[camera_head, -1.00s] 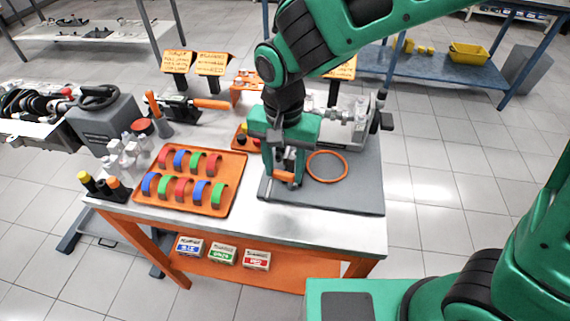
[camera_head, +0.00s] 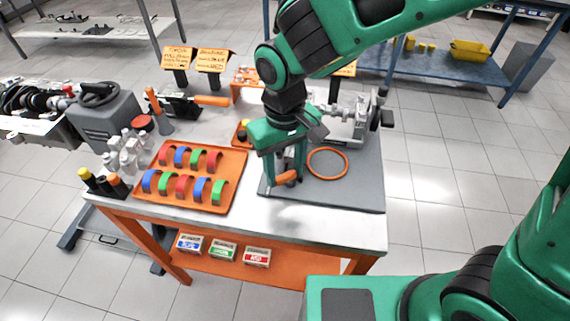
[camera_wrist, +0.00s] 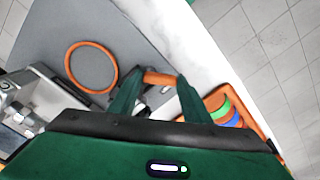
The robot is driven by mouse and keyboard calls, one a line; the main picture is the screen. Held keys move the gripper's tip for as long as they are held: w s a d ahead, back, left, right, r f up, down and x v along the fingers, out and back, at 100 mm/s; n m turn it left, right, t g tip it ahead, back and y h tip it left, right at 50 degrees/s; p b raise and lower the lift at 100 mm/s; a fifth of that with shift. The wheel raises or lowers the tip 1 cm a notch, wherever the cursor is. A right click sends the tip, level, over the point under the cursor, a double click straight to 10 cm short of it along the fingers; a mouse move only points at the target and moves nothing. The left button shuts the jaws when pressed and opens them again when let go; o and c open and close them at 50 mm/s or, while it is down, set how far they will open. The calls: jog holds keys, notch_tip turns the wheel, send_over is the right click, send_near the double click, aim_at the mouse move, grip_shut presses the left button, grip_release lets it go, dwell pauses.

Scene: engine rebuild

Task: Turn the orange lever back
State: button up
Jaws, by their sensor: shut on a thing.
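The orange lever (camera_head: 287,177) is at the front left of the grey mat (camera_head: 335,200) on the bench. In the wrist view the lever (camera_wrist: 160,78) lies crosswise between my two fingertips. My gripper (camera_head: 290,170) points down and is shut on the lever; it also shows in the wrist view (camera_wrist: 155,88). The lever's base is mostly hidden behind my fingers. An orange ring (camera_head: 327,164) lies flat on the mat just right of my gripper, and also shows in the wrist view (camera_wrist: 91,67).
An orange tray (camera_head: 236,185) with several coloured bearing shells stands left of my gripper. A metal engine assembly (camera_head: 350,120) stands behind the ring. Small bottles (camera_head: 125,150) and a torque wrench (camera_head: 212,101) are farther left. The mat's front right is clear.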

jog(key=n, duration=0.4)
jog(key=d+n, duration=0.1)
jog(key=n, duration=0.1)
jog(key=shift+s, duration=0.3)
jog(key=n, duration=0.4)
jog(key=shift+d, duration=0.25)
jog(key=n, duration=0.3)
jog(key=shift+d+n, duration=0.3)
jog(key=shift+d, duration=0.05)
jog(key=n, duration=0.3)
jog(key=shift+d+n, duration=0.25)
jog(key=shift+n, duration=0.05)
jog(key=n, duration=0.3)
jog(key=shift+w+d+n, duration=0.2)
jog(key=shift+w+n, duration=0.05)
jog(key=shift+n, duration=0.05)
jog(key=n, duration=0.3)
jog(key=shift+w+d+n, duration=0.15)
jog(key=shift+w+n, duration=0.05)
jog(key=shift+n, duration=0.1)
jog(key=shift+w+n, duration=0.25)
jog(key=shift+n, duration=1.25)
